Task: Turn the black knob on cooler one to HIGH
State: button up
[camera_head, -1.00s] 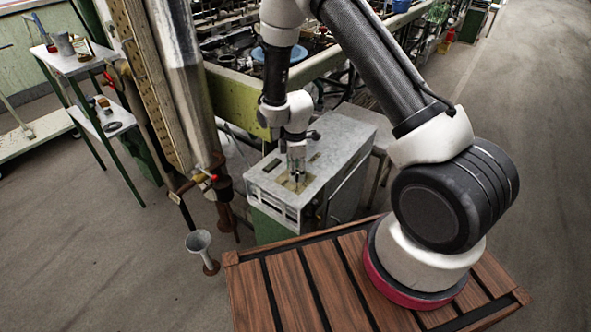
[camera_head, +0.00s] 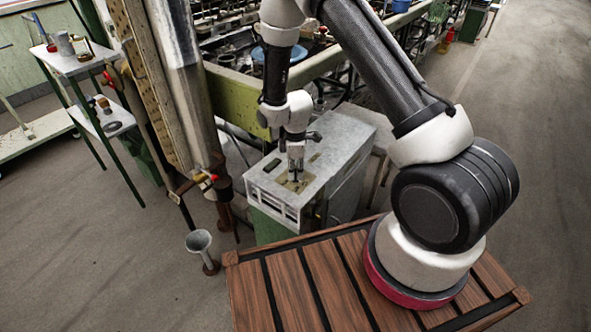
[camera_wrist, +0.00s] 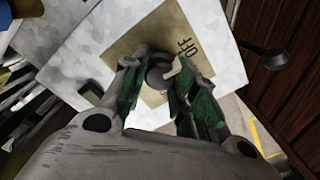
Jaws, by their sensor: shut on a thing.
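The cooler (camera_head: 268,186) is a grey metal box with a slotted front, standing beyond the wooden deck. In the wrist view its grey top (camera_wrist: 110,40) carries a tan plate (camera_wrist: 140,45) with the letters "OFF" partly showing. The round black knob (camera_wrist: 157,74) sits on that plate, with a pale pointer mark at its right side. My gripper (camera_wrist: 160,88) points down at the plate, its green-grey fingers on both sides of the knob and shut on it. In the head view my gripper (camera_head: 295,178) hides the knob. Any HIGH marking is hidden or out of view.
A metal post with pipes and a red-handled valve (camera_head: 207,178) stands left of the cooler. A grey funnel (camera_head: 199,242) is on the floor in front. A green basin bench (camera_head: 232,98) is behind. Open floor lies at the left and far right.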

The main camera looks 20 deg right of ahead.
jog(key=m, duration=0.8)
jog(key=shift+m, duration=0.4)
jog(key=m, duration=0.3)
jog(key=shift+m, duration=2.3)
jog(key=o, duration=1)
notch_tip(320, 180, up, 12)
jog(key=shift+r, duration=0.1)
